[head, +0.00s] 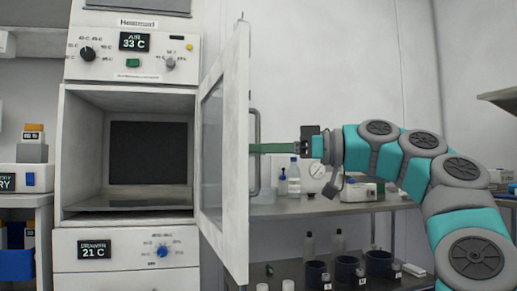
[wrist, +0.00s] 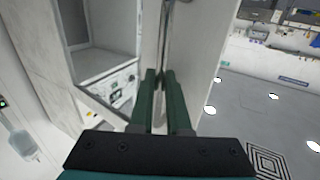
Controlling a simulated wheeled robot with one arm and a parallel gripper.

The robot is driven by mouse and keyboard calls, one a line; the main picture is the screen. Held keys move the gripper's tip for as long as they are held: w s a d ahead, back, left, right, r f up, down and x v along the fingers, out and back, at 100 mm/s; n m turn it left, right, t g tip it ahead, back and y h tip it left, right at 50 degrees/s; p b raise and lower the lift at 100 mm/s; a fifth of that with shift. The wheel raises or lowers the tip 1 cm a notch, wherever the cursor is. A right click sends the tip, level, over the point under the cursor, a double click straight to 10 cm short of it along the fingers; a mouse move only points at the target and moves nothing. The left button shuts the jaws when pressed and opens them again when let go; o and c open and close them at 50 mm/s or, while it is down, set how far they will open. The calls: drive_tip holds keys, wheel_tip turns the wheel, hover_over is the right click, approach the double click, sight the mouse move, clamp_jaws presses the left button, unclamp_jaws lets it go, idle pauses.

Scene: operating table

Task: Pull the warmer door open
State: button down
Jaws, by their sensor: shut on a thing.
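The warmer door (head: 224,140) stands swung wide open in the head view, hinged on the right side of the white warmer cabinet (head: 68,150). Its grey bar handle (head: 255,165) is on the door's outer face. My gripper (head: 256,148) reaches in from the right, and its green fingers are shut on the handle. In the wrist view the two green fingers (wrist: 160,80) close around the handle bar (wrist: 165,45), beside the door's face. The open compartment (head: 146,150) shows a dark back panel and a shelf, and looks empty.
A steel bench (head: 340,206) with bottles and boxes stands behind my arm, with dark blue cups (head: 378,264) on its lower shelf. A control panel (head: 135,57) reading 33 C is above the compartment. Grey floor (wrist: 240,115) is clear at right in the wrist view.

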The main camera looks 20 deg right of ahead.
drive_tip(key=shift+w+f, duration=0.1)
drive_tip(key=c, duration=1.2)
unclamp_jaws()
drive_tip(key=shift+o, duration=0.2)
drive_tip(key=p+v, duration=0.1)
drive_tip(key=v, duration=0.6)
drive_tip(key=shift+s+d, duration=0.25)
drive_tip(key=shift+d, duration=0.05)
drive_tip(key=shift+d, duration=0.1)
